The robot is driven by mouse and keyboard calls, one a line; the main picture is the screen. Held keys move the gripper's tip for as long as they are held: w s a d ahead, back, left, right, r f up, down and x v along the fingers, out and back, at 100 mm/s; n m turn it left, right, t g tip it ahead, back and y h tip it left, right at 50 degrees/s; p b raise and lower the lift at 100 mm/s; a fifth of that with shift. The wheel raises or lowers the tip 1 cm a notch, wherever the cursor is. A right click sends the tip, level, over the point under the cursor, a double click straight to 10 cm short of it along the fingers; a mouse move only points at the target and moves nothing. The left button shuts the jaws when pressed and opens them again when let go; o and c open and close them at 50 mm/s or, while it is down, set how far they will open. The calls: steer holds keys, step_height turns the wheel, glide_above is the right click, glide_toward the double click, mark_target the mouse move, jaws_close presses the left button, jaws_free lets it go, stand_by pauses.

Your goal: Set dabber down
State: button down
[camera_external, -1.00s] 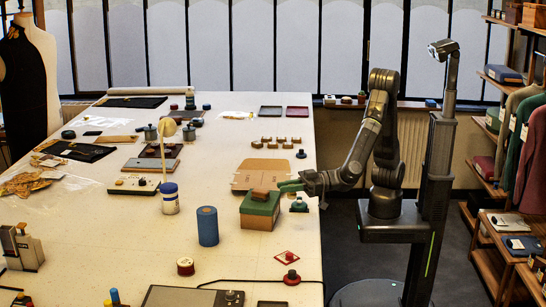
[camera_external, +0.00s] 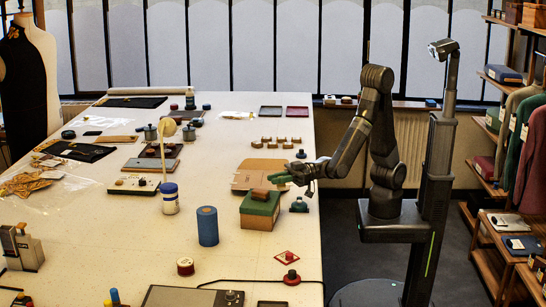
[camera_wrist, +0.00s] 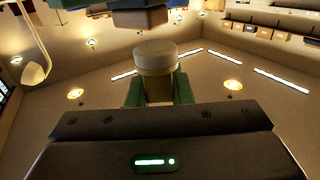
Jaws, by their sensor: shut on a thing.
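In the wrist view the fingers (camera_wrist: 158,92) are shut on a pale round-topped cylinder (camera_wrist: 157,58), which looks like the dabber. Its lower end is hidden behind my gripper's body. In the external view I cannot make the dabber out between the fingers, nor tell its height above the table.
A flat brown board (camera_external: 245,180) lies beneath and behind the gripper. A blue cylinder (camera_external: 207,226) stands left of the box. Bare table (camera_external: 225,145) shows behind the board.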

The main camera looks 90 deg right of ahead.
steer(key=w+d+m+t+h, duration=0.1)
steer(key=w+d+m+h, duration=0.2)
steer(key=d, duration=1.1)
steer(key=w+d+m+t+h, duration=0.1)
steer(key=w+d+m+h, duration=0.2)
steer(key=d, duration=1.2)
steer(key=w+h, duration=0.1)
steer(key=h, duration=0.2)
steer(key=shift+w+d, duration=0.15)
steer(key=shift+w, duration=0.1)
